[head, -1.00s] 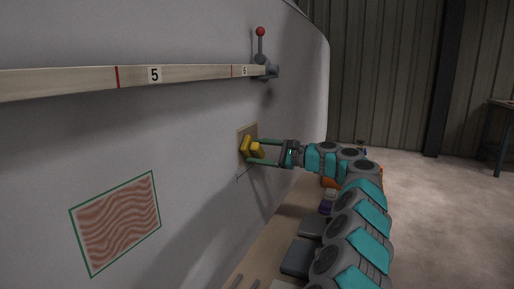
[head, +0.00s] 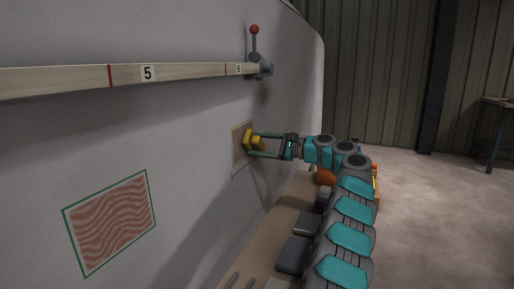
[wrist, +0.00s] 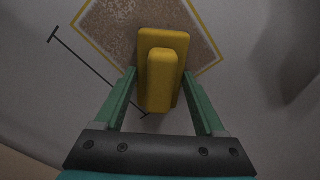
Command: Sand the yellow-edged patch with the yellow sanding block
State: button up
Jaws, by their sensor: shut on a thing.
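The yellow sanding block (head: 256,142) is held by its raised grip between the two fingers of my gripper (head: 256,145). In the wrist view the block (wrist: 163,45) lies over the yellow-edged patch, and the gripper (wrist: 160,85) has a finger on each side of it. The yellow-edged patch (head: 238,153) is on the grey hull wall and has a speckled brown surface. It also shows in the wrist view (wrist: 110,28), with its middle hidden behind the block. I cannot tell whether the block touches the patch.
A green-edged patch with wavy red stripes (head: 110,222) is at the lower left of the hull (head: 190,130). A numbered batten (head: 190,71) runs above, ending near a red-knobbed lever (head: 254,45). A bench (head: 255,245) with dark blocks (head: 293,255) lies below my arm.

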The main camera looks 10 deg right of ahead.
jog(key=shift+w+d+f, duration=0.2)
jog(key=shift+w, duration=0.15)
jog(key=shift+w+d+r, duration=0.2)
jog(key=shift+d+r, duration=0.1)
jog(key=shift+r, duration=0.1)
jog(key=shift+w+r, duration=0.3)
jog(key=shift+r, duration=0.3)
jog(key=shift+s+a, duration=0.1)
